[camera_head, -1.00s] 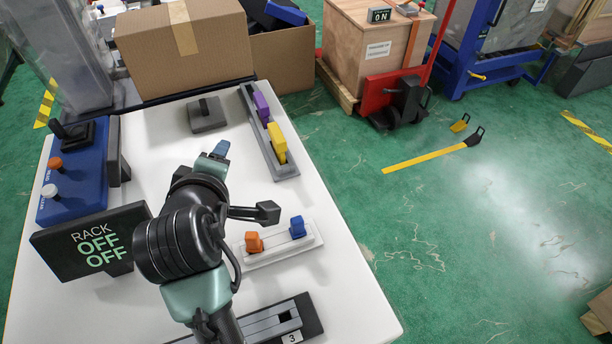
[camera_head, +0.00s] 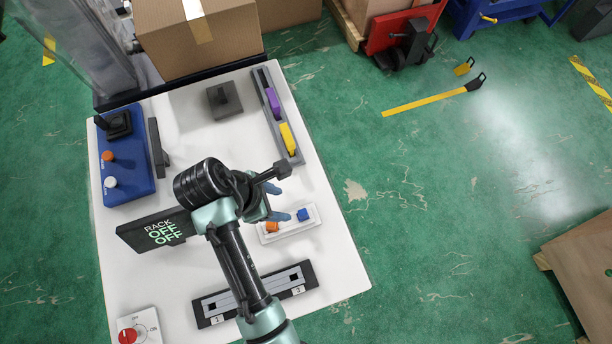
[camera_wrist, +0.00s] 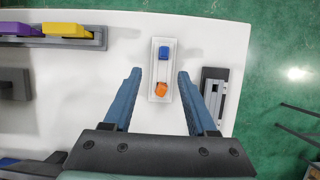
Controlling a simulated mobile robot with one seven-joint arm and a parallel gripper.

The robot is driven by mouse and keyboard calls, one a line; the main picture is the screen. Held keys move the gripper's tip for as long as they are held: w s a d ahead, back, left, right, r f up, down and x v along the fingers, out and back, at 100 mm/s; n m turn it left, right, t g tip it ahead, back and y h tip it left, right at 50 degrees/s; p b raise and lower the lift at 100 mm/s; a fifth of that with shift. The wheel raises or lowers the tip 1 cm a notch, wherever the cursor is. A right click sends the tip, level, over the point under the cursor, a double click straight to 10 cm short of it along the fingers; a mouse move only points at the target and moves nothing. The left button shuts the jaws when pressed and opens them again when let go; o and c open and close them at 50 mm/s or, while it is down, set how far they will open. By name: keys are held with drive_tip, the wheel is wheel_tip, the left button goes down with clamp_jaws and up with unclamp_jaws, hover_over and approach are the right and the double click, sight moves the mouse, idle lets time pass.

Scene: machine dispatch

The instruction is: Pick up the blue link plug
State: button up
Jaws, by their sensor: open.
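The blue link plug (camera_head: 303,214) stands upright in a small white holder (camera_head: 312,222) on the white table, beside an orange plug (camera_head: 271,227). In the wrist view the blue plug (camera_wrist: 164,53) sits at the far end of the holder and the orange plug (camera_wrist: 161,89) at the near end. My gripper (camera_wrist: 157,74) is open and empty, its two blue fingers spread on either side of the holder. In the head view my gripper (camera_head: 281,203) is just left of the blue plug, partly hidden by my wrist.
A grey rail with a purple plug (camera_head: 273,102) and a yellow plug (camera_head: 288,139) lies behind. A slotted rack (camera_head: 255,293) lies in front. A RACK OFF OFF display (camera_head: 158,232) and a blue control box (camera_head: 126,160) stand left. A cardboard box (camera_head: 198,35) is at the back.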

sight(302, 212)
drive_tip(key=x, duration=0.4)
drive_tip(key=p+x, duration=0.1)
drive_tip(key=x, duration=0.7)
drive_tip(key=shift+s+d+f, duration=0.3)
drive_tip(key=shift+s+d, duration=0.05)
clamp_jaws()
